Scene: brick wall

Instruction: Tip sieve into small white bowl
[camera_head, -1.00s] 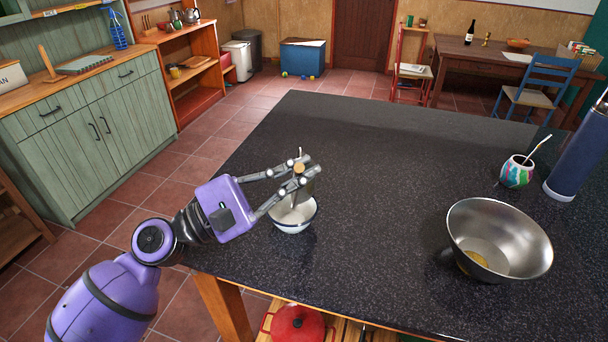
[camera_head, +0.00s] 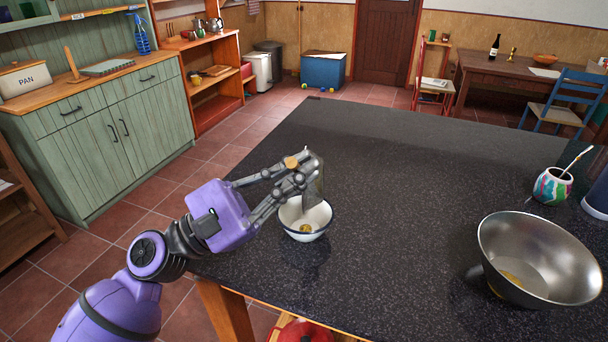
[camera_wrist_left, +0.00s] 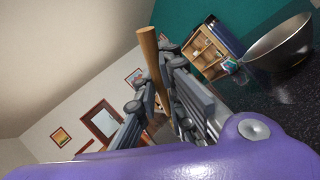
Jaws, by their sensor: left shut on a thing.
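My left gripper (camera_head: 306,172) is shut on the sieve's wooden handle (camera_head: 291,163), above the far side of the small white bowl. The handle also shows as a brown rod between the fingers in the left wrist view (camera_wrist_left: 151,65). The sieve's grey mesh (camera_head: 318,184) is partly hidden behind the fingers and appears tipped steeply over the bowl. The small white bowl (camera_head: 290,222) has a dark rim and stands upright near the table's left edge. A small yellow-brown thing (camera_head: 305,228) lies in it. My right gripper is out of view.
A large metal bowl (camera_head: 545,245) with something yellow in it stands on the right of the dark table (camera_head: 400,190). A colourful cup with a straw (camera_head: 553,186) and a blue flask (camera_head: 598,198) stand at the right edge. The table's middle is clear.

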